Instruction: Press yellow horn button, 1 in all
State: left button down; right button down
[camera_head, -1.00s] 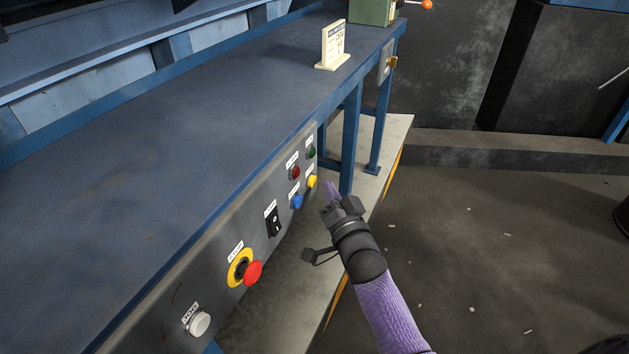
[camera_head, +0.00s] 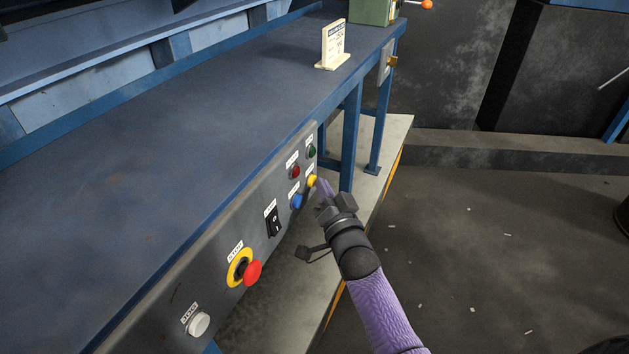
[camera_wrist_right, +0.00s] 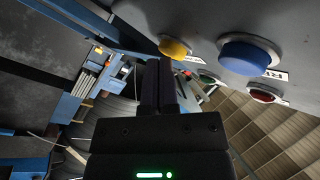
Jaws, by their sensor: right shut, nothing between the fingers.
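The small yellow button (camera_head: 312,181) sits on the grey control panel on the bench's front, below the green button and right of the blue one. My right gripper (camera_head: 322,187) is shut and empty, with its tips right beside the yellow button in the head view. In the right wrist view the yellow button (camera_wrist_right: 173,47) is just beyond and above the shut fingers (camera_wrist_right: 159,66). I cannot tell whether the tips touch it. My left gripper is not in view.
Close by on the panel are a blue button (camera_head: 296,202), a red button (camera_head: 294,172), a green button (camera_head: 311,152) and a black switch (camera_head: 273,222). A red emergency knob (camera_head: 252,272) sticks out further left. A small sign (camera_head: 333,45) stands on the bench (camera_head: 150,150).

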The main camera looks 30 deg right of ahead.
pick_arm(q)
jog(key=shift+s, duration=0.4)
pick_arm(e)
jog(key=shift+w+a, duration=0.1)
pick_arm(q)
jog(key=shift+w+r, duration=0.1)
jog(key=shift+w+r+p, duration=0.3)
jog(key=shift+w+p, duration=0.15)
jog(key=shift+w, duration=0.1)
pick_arm(e)
jog(key=shift+s+d, duration=0.45)
jog(key=shift+s, duration=0.2)
